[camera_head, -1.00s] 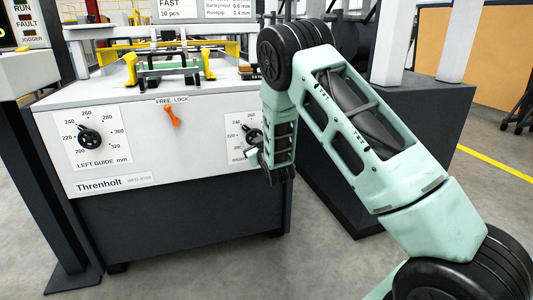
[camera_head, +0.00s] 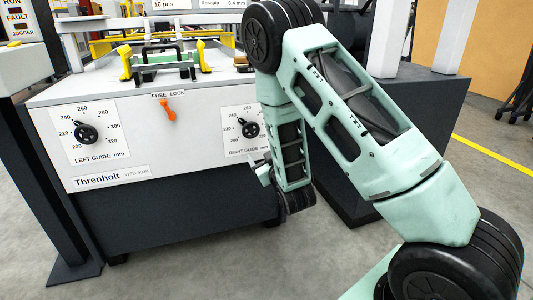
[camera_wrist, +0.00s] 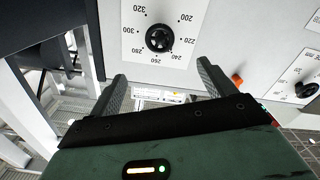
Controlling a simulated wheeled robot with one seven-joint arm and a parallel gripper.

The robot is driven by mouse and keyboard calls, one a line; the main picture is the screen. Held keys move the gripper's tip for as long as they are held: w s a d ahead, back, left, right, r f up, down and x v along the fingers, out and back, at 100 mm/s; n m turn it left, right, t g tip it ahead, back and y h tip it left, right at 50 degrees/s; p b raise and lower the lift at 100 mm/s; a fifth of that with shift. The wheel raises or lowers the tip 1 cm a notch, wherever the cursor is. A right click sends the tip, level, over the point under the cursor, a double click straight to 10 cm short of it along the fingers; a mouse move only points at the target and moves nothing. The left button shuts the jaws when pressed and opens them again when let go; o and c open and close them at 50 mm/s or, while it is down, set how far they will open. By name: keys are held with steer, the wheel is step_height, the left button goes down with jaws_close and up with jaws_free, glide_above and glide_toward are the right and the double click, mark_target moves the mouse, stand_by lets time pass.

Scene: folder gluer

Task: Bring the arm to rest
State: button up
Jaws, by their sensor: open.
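My gripper (camera_wrist: 161,70) is open and empty in the wrist view, its two dark fingers apart. In the head view my green arm is bent in front of the machine's right side, and the gripper is mostly hidden behind the wrist. The right guide dial (camera_head: 250,130) is just left of my arm, clear of it; it also shows in the wrist view (camera_wrist: 159,38), upside down, beyond the fingers. The left guide dial (camera_head: 87,132) is on the same white panel (camera_head: 190,150).
An orange free/lock lever (camera_head: 168,109) sits between the dials. Yellow and green guide parts (camera_head: 165,65) stand on top of the machine. A dark cabinet (camera_head: 430,100) is behind my arm. Grey floor (camera_head: 200,265) is clear in front.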

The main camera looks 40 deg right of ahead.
stand_by(0.3)
steer(key=s+a+n+g+y, duration=0.1)
steer(key=s+a+g+y, duration=0.35)
steer(key=a, duration=0.75)
steer(key=s+a+n+g+y, duration=0.1)
steer(key=s+a+g+y, duration=0.3)
steer(key=a, duration=0.7)
steer(key=s+a+r+n+g+h, duration=0.1)
steer(key=s+a+r+n+g, duration=0.2)
steer(key=s, duration=0.9)
steer(key=s+a+r+n+g+h, duration=0.15)
steer(key=s+g, duration=0.45)
steer(key=s, duration=0.6)
step_height(320, 180, up, 32)
steer(key=s+p, duration=0.1)
steer(key=p, duration=3)
steer(key=shift+d, duration=0.2)
